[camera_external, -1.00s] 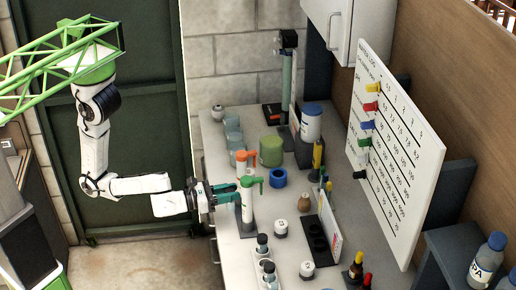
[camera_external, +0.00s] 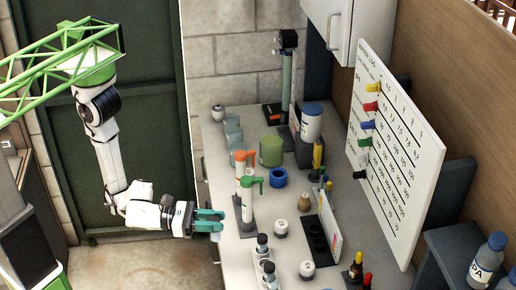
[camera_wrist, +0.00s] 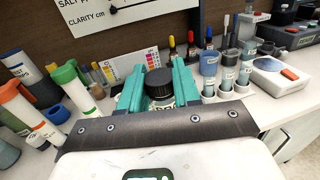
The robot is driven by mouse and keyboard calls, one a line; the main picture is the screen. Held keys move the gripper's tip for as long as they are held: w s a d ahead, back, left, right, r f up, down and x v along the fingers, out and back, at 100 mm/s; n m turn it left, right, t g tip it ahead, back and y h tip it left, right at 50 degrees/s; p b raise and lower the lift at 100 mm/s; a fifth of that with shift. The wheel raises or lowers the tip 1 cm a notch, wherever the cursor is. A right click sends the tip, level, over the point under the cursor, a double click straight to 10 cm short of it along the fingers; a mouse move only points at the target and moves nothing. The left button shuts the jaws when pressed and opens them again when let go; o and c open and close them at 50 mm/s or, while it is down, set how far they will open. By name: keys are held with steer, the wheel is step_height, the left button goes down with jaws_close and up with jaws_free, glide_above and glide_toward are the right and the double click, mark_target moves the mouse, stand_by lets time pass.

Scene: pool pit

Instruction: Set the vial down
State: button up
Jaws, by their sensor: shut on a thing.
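My gripper (camera_external: 220,225) has teal fingers and is at the counter's left edge in the external view. In the wrist view the fingers (camera_wrist: 158,88) are shut on a vial with a black ribbed cap (camera_wrist: 159,84). A strip of its pale label shows under the cap; its lower part is hidden by my gripper. In the external view the vial is mostly hidden by the fingers. A white rack (camera_wrist: 226,93) with several vials stands to the right of the held vial in the wrist view; it also shows at the lower middle of the external view (camera_external: 258,272).
White dispensers with a green (camera_external: 250,181) and an orange top (camera_external: 243,155) stand behind my gripper on the counter. A blue ring (camera_external: 278,178), small jars and dropper bottles (camera_external: 356,270) stand farther in. A white test device (camera_wrist: 281,76) lies right of the rack.

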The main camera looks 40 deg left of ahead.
steer(key=w+d+f, duration=0.2)
steer(key=d+f, duration=0.2)
steer(key=w+d+f, duration=0.5)
steer(key=d+f, duration=0.2)
steer(key=shift+w+d+f, duration=0.3)
steer(key=shift+w+d, duration=0.05)
steer(key=shift+f+p, duration=0.15)
steer(key=shift+p, duration=0.15)
steer(key=shift+a+f, duration=0.15)
steer(key=shift+f, duration=0.55)
jaws_close()
steer(key=o, duration=0.6)
jaws_free()
steer(key=shift+o, duration=2.2)
steer(key=shift+r, duration=0.25)
